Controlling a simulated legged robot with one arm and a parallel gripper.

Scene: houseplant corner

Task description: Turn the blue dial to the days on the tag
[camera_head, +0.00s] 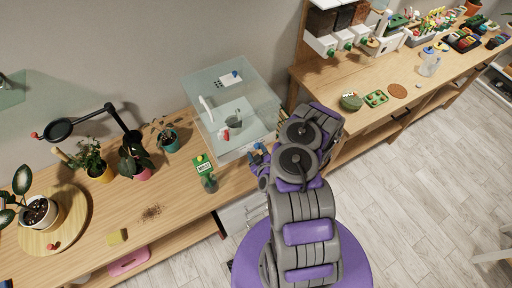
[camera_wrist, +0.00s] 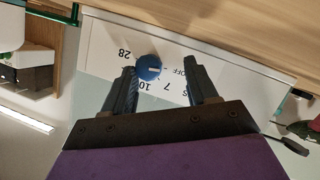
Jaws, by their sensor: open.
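The blue dial (camera_wrist: 148,68) sits on a white panel (camera_wrist: 105,45) in the wrist view, with a white mark on its right part, toward the word OFF. The figures 28, 10 and 7 stand around it, upside down. My gripper (camera_wrist: 160,67) is open, its dark fingers on either side of the dial, the left one closer; contact cannot be told. In the head view my gripper (camera_head: 259,155) is at the front of a clear glass case (camera_head: 235,110), and the dial cannot be made out. A green and white card (camera_head: 203,165) stands left of the case; its writing is too small to read.
A second bench (camera_head: 345,125) with a green bowl (camera_head: 351,102) stands to the right. Tiled floor (camera_head: 420,190) is clear.

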